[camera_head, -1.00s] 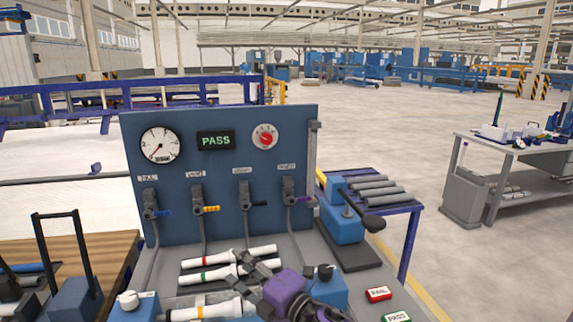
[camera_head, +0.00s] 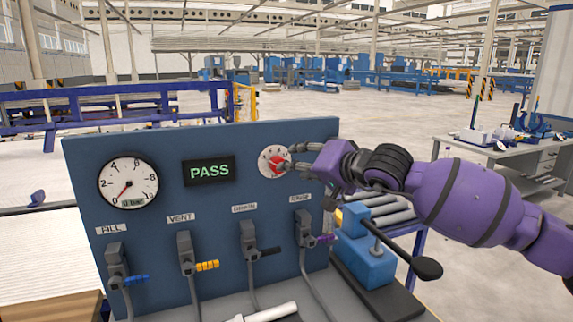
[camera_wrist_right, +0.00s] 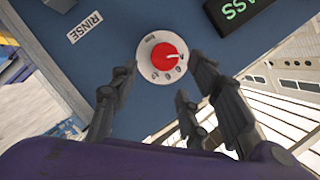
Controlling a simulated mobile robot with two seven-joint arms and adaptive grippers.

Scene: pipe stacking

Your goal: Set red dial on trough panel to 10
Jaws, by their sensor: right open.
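The red dial (camera_head: 277,163) sits on a white round scale at the upper right of the blue trough panel (camera_head: 226,142). In the right wrist view the red dial (camera_wrist_right: 157,55) faces me, with a light pointer mark toward the right of the picture. The scale figures are too small to read surely. My right gripper (camera_head: 297,157) is open at the right side of the dial, its fingers reaching over the scale's edge. In the wrist view the fingers of my right gripper (camera_wrist_right: 160,85) stand apart on either side of the dial. Contact cannot be told. My left gripper is not in view.
A pressure gauge (camera_head: 128,181) and a green PASS display (camera_head: 209,171) are left of the dial. Several valve handles line the panel below, including the purple one (camera_head: 322,239). A blue block with a black-knobbed lever (camera_head: 368,262) stands right of the panel, under my arm.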

